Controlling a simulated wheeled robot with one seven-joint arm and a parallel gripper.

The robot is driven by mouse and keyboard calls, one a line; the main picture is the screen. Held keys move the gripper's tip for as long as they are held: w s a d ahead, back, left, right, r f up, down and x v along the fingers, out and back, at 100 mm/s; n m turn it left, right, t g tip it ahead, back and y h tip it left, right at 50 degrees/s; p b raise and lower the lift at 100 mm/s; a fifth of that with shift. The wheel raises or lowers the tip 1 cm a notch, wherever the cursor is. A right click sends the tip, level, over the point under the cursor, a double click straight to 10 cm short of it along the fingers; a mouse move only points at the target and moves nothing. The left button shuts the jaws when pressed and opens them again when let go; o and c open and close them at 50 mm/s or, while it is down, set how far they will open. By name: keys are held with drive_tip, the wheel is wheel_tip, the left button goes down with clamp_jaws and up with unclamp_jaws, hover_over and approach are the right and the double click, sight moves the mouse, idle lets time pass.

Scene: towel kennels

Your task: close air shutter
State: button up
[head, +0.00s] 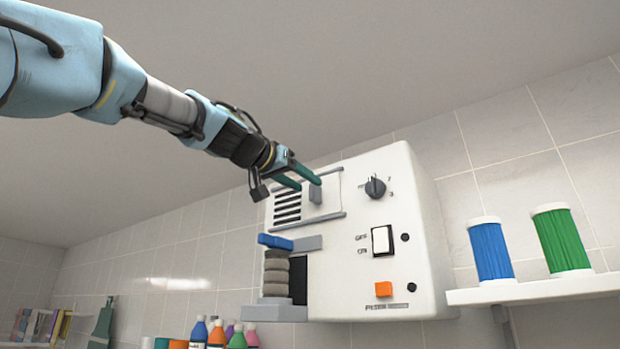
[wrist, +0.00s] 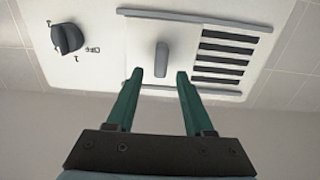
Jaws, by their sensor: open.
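The air shutter is a light sliding plate between two grey rails on the upper front of a white wall machine (head: 350,278). Its small grey handle (head: 316,194) stands up from the plate, and dark vent slots (head: 288,208) show to the left of it in the head view. In the wrist view the handle (wrist: 161,60) lies beyond and between the fingertips, with the slots (wrist: 220,58) to its right. My gripper (head: 307,183) is open and empty, with two green fingers (wrist: 154,74) pointing at the plate. I cannot tell whether the fingertips touch it.
The machine also has a dark knob (head: 375,187), a white rocker switch (head: 382,240) and an orange button (head: 383,289). A blue lever (head: 275,241) sits above a stack of grey rings (head: 276,273). A shelf (head: 540,290) at right holds blue and green spools. Bottles stand below left.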

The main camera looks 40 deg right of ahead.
sight(311, 187)
drive_tip(key=shift+p+x, duration=0.5)
drive_tip(key=shift+x, duration=1.05)
clamp_jaws()
